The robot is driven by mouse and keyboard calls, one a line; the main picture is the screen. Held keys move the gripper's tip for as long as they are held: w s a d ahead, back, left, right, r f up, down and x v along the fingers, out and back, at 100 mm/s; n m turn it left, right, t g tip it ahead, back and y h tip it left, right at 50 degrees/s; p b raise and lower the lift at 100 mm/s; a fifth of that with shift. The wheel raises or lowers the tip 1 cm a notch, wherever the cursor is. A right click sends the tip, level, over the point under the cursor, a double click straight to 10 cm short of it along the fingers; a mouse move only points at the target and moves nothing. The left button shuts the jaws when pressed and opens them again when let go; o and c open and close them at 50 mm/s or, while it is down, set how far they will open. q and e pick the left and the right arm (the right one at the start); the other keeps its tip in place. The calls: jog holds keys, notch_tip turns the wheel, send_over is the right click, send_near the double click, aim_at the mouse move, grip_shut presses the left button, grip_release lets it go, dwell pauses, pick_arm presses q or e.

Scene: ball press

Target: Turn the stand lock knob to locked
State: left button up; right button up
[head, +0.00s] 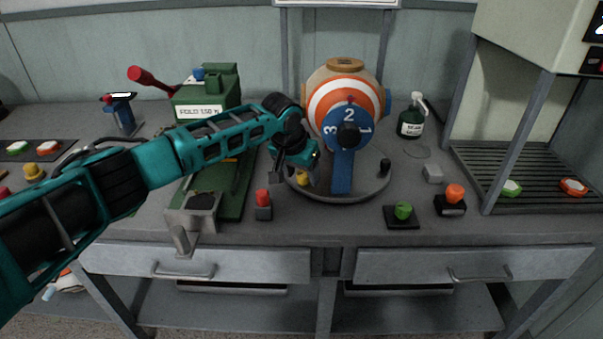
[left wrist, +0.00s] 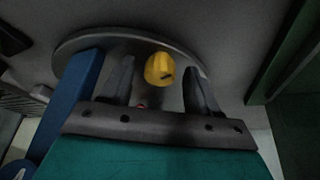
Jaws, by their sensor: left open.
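The yellow stand lock knob (head: 302,178) sits on the left part of the round grey stand base (head: 362,190), below the striped orange and white ball (head: 338,92). In the left wrist view the knob (left wrist: 160,68) lies between and beyond my open fingers, with a dark mark on its face. My left gripper (head: 289,179) is open and points down at the knob; it also shows in the left wrist view (left wrist: 157,82). I cannot tell whether a finger touches the knob. My right gripper is not in view.
A blue upright (head: 342,172) with a numbered dial (head: 349,115) stands right of the knob. A green press (head: 222,185) is close on the left. A red-topped block (head: 263,204) stands in front left. A dark green bottle (head: 411,122) stands behind right.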

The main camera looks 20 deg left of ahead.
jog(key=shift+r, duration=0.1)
pick_arm(q)
jog(key=c, duration=1)
jog(key=m+p, duration=0.1)
jog(key=p, duration=0.2)
jog(key=shift+r+h, duration=0.25)
jog(key=shift+h, duration=0.05)
jog(key=shift+c, duration=0.2)
jog(key=shift+a+f+m, duration=0.1)
jog(key=shift+f+m, duration=0.05)
jog(key=shift+m, duration=0.35)
jog(key=shift+m+p, duration=0.3)
jog(key=shift+m, duration=0.1)
jog(key=shift+w+f+m+g+h, duration=0.1)
jog(key=shift+m+g+h, duration=0.25)
jog(key=shift+m, duration=0.25)
jog(key=shift+a, duration=0.1)
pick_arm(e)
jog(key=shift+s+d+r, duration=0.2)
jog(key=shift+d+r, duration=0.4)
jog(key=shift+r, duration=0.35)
